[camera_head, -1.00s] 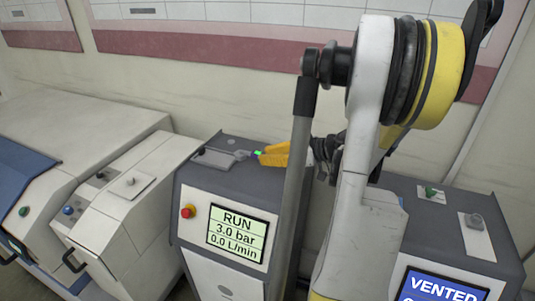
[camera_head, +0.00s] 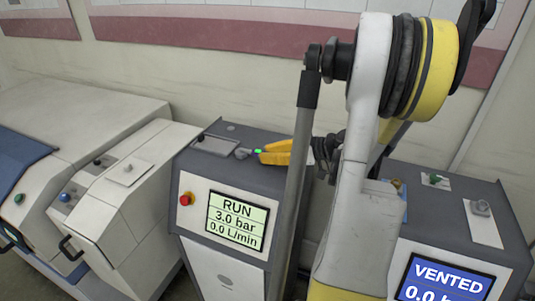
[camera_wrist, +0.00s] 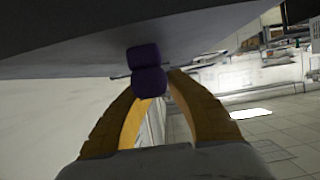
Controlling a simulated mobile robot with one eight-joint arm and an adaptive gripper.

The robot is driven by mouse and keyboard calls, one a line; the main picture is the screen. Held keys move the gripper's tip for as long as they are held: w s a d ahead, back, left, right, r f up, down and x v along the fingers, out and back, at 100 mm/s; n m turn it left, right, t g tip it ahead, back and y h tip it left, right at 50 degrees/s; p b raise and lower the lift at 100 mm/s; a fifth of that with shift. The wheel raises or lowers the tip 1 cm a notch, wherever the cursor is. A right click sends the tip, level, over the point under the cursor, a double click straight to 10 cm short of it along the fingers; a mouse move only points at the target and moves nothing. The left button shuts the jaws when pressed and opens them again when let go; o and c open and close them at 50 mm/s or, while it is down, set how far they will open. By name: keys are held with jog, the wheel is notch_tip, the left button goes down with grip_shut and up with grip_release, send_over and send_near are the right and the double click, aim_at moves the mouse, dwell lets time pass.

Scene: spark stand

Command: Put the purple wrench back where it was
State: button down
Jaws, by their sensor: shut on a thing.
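In the wrist view my gripper (camera_wrist: 155,84) has its two yellow fingers closed on a dark purple piece (camera_wrist: 146,70), seen as two rounded blocks. It fits the purple wrench, but its full shape is hidden. In the head view my gripper (camera_head: 262,152) is over the top of the middle grey cabinet (camera_head: 274,179), its yellow fingers pointing left. A small green spot shows at the fingertips, and a grey fitting (camera_head: 242,153) lies just left of them. The purple piece cannot be made out there. Whether it touches the fitting cannot be told.
The middle cabinet's screen (camera_head: 238,220) reads RUN, 3.0 bar, 0.0 L/min; a red button (camera_head: 186,198) is beside it. The right cabinet's screen (camera_head: 445,280) reads VENTED. White machines (camera_head: 120,190) stand at the left. The wall (camera_head: 200,80) is close behind.

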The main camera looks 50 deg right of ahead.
jog(key=shift+f+b, duration=0.4)
jog(key=shift+f, duration=0.05)
jog(key=c, duration=0.8)
grip_release()
jog(key=shift+s, duration=0.1)
jog(key=shift+p+v, duration=0.35)
jog(key=shift+v, duration=2.6)
